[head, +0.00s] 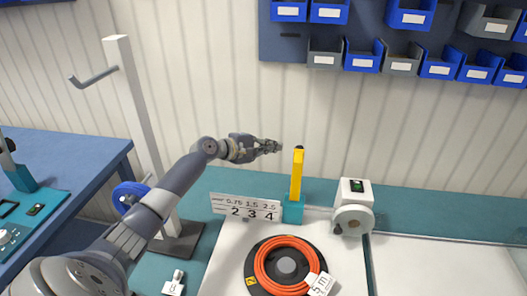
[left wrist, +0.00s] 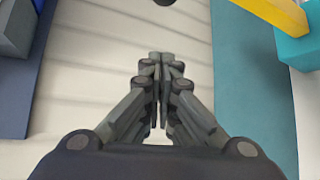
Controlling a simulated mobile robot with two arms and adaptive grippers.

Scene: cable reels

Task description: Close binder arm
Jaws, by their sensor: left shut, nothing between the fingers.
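The yellow binder arm (head: 297,174) stands upright on a teal base (head: 293,212) behind the cable reel in the head view. Its dark tip is at the top. In the left wrist view, part of the yellow arm (left wrist: 275,12) and the teal base (left wrist: 299,48) show at the top right. My left gripper (head: 278,146) is shut and empty, just left of the arm's top in the head view, with a small gap between them. In the left wrist view its fingers (left wrist: 161,62) meet. My right gripper is not in view.
An orange cable coil (head: 268,262) lies on a black reel at the front. A number plate (head: 246,207) stands left of the teal base, and a white-grey device (head: 353,205) right of it. A white post (head: 135,110) with a hook rises at left. Blue bins (head: 363,57) hang on the wall.

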